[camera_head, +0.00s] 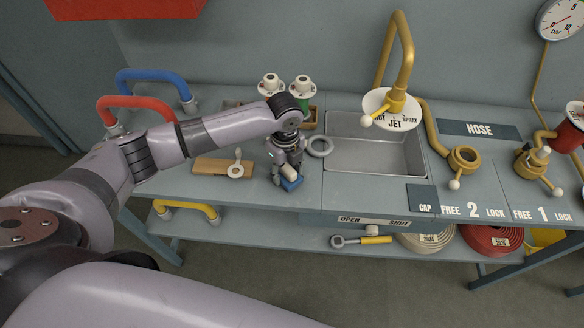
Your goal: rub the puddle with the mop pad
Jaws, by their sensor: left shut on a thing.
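My left gripper (283,168) is shut on the mop pad, over the front part of the bench left of the sink. The mop pad (291,184) is a small blue block with a pale grip, and its blue side faces down at the bench top. I cannot tell whether it touches the surface. I cannot make out the puddle; it may be hidden by the gripper or too faint to see. My right gripper is out of view.
A steel sink (375,158) lies just right of the gripper, with a grey ring (319,147) by its left edge. A wooden board (215,168) lies left. A yellow tap (399,50) rises behind the sink.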

